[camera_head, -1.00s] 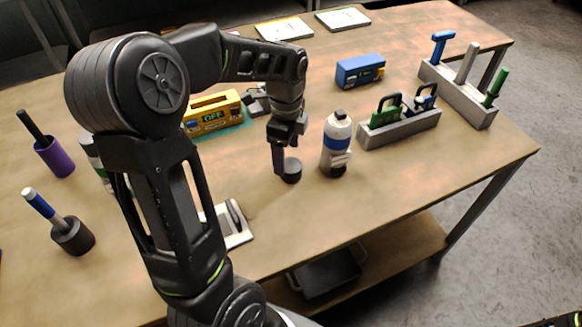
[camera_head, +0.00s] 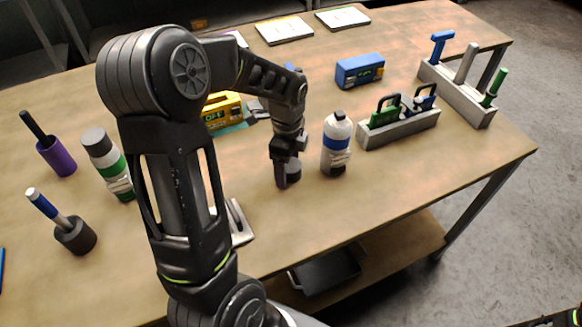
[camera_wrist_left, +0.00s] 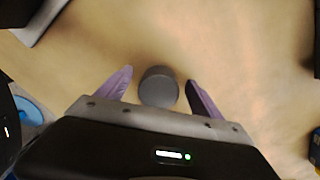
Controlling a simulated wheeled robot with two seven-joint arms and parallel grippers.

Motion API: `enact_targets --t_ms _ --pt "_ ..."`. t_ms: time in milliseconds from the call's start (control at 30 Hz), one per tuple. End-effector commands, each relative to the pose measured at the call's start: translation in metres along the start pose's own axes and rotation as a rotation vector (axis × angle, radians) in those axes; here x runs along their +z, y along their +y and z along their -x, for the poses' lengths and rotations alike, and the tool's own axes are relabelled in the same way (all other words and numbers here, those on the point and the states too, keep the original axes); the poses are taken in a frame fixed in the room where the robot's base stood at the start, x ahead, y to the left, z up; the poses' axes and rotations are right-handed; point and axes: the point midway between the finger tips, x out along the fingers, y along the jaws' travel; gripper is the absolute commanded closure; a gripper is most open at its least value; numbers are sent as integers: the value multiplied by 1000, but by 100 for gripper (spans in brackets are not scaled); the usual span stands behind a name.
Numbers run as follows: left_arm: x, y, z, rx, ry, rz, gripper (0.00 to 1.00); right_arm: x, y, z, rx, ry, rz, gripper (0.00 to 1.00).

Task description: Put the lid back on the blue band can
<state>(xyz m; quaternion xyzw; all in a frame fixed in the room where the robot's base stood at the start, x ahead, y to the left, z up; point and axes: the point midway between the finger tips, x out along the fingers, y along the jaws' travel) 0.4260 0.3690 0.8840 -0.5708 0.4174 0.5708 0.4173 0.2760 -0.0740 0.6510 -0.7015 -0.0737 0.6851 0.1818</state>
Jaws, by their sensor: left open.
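The blue band can (camera_head: 336,142), a white can with a blue band and a small dark top piece, stands upright on the table in the head view. A dark grey round lid (camera_head: 294,171) is on the table just left of it. My left gripper (camera_head: 286,181) is low over the table at the lid, pointing down. In the left wrist view the lid (camera_wrist_left: 158,87) sits between the two purple fingers of my left gripper (camera_wrist_left: 159,77), with gaps on both sides. The gripper is open. My right gripper does not show.
A green band can (camera_head: 108,165) stands at the left, near a purple cup (camera_head: 56,156) and a dark holder (camera_head: 75,236). Grey racks (camera_head: 399,129) with tools stand right of the blue band can. A yellow box (camera_head: 223,112) and blue box (camera_head: 360,71) lie behind.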

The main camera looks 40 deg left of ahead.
Motion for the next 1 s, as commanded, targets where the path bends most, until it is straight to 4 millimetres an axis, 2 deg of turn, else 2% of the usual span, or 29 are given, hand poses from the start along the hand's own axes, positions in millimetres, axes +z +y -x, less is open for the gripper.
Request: enact_targets --t_ms 367,1000 --pt "0 0 0 0 0 -1 24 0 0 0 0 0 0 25" --pt "0 0 0 0 0 -1 76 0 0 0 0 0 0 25"
